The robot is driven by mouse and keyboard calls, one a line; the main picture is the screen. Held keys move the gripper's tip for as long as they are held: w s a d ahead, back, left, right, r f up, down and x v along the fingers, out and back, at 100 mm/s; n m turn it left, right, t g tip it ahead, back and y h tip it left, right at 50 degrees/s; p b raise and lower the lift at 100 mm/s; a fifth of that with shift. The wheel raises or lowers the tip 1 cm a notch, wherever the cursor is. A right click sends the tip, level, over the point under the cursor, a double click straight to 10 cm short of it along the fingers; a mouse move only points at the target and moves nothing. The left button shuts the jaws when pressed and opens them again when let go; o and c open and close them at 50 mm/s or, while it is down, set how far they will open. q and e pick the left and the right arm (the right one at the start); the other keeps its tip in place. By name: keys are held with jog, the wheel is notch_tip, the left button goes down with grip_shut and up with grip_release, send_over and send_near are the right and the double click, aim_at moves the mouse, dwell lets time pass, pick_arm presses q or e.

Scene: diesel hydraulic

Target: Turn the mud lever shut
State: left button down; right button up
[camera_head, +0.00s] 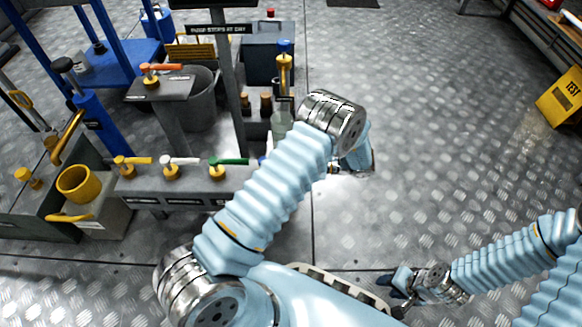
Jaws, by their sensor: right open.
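Three levers stand in a row on a low grey bench: a yellow-handled lever (132,161), a white-handled lever (178,162) and a green-handled lever (225,163). An orange-handled lever (158,71) sits on a separate grey stand. The labels are too small to read, so I cannot tell which is the mud lever. My left arm reaches across the middle, right of the bench. Its gripper (341,171) is mostly hidden behind its wrist, apart from the levers; its jaws do not show clearly. My right gripper (392,295) is open and empty over the floor at the lower right.
A yellow cup-shaped part (75,184) sits on a grey box left of the bench. A grey bucket (203,98) stands behind the orange lever's stand. Blue posts rise at the left. A yellow test sign (562,97) stands at the far right. The floor right of my left arm is clear.

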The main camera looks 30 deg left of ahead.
dwell(0.4)
pick_arm(q)
jog(key=c, duration=1)
grip_release()
jog(key=shift+c, duration=0.2)
jog(key=v, duration=1.4)
jog(key=shift+w+a, duration=0.15)
